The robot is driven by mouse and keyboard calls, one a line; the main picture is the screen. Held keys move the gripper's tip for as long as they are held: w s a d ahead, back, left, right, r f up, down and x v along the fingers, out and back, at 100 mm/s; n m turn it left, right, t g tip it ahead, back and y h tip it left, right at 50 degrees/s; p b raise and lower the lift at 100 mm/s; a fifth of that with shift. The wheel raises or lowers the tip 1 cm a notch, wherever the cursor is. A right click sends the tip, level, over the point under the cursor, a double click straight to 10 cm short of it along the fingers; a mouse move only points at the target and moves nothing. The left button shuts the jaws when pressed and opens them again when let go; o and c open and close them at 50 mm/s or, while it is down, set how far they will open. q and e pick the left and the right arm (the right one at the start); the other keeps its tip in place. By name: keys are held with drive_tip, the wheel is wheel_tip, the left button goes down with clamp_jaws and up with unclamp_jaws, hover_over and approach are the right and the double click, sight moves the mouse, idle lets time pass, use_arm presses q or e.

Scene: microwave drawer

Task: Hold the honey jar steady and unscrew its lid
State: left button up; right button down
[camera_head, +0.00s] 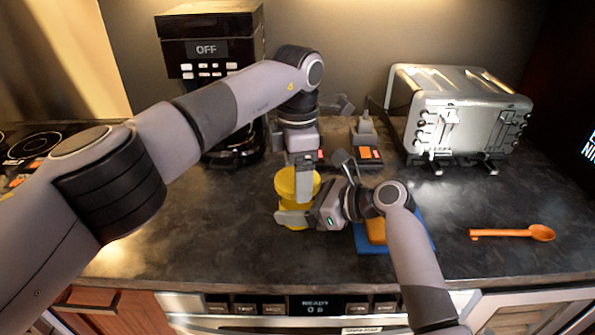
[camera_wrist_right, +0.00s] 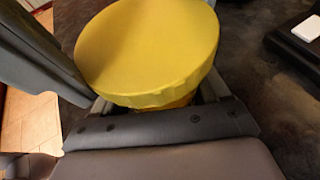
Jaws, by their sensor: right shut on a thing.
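The honey jar stands on the dark counter under its wide yellow lid (camera_head: 285,182). The lid's round top also shows large in the right wrist view (camera_wrist_right: 150,45). My right gripper (camera_head: 293,217) comes from the right and is shut on the jar's body below the lid; the jar's body is mostly hidden. My left gripper (camera_head: 302,182) points down from above, with one finger in front of the lid's right side. Its other finger is hidden, so I cannot tell whether it grips the lid.
A coffee maker (camera_head: 208,48) stands behind left, and a silver toaster (camera_head: 465,85) behind right. A blue board (camera_head: 418,238) with an orange-brown thing (camera_head: 376,231) lies beside my right wrist. An orange spoon (camera_head: 512,233) lies far right. The front counter is mostly clear.

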use_arm(q)
drive_tip(key=shift+n, duration=0.5)
drive_tip(key=o, duration=1)
drive_tip(key=shift+c, duration=0.2)
drive_tip(key=shift+r, duration=2.35)
drive_tip(key=shift+r+m, duration=1.6)
drive_tip(key=shift+m, duration=0.1)
drive_tip(key=shift+f, duration=3.95)
drive_tip(key=c, duration=1)
drive_tip(key=shift+n, duration=1.5)
